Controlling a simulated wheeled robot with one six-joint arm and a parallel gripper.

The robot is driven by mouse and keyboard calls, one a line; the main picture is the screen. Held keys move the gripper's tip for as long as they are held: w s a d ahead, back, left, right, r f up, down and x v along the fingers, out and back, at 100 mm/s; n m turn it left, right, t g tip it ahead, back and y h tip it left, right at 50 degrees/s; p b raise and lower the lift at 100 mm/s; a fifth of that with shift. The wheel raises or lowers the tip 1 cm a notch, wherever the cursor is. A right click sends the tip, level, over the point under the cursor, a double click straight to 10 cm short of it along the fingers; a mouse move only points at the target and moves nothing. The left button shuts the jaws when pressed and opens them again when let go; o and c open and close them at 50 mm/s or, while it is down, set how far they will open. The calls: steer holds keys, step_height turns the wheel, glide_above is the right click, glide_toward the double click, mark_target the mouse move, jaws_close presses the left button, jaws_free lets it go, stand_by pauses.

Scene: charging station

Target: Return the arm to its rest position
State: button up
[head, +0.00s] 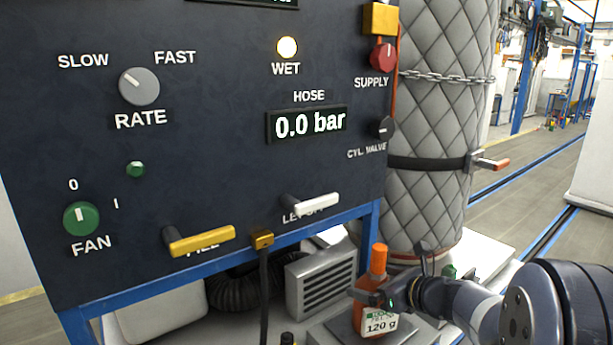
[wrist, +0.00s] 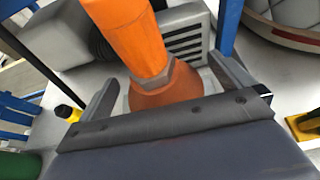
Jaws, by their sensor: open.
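My gripper (head: 375,297) is at the lower right of the head view, at an orange bottle (head: 372,322) with a "120 g" label. The bottle stands upright on a grey plate (head: 325,334) below the panel. In the wrist view, my gripper (wrist: 168,82) is open, with one finger on each side of the bottle (wrist: 140,40). A gap shows at the left finger; whether the right finger touches the bottle is unclear. My arm reaches in from the lower right.
A dark control panel (head: 215,130) on a blue frame (head: 220,279) fills the left. A quilted grey cylinder (head: 432,120) with a chain and strap stands behind the bottle. A grey vented box (head: 322,280) is left of the bottle. Open floor (head: 540,185) lies at right.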

steer(key=shift+s+r, duration=0.1)
steer(key=shift+r, duration=0.85)
steer(key=shift+f, duration=0.1)
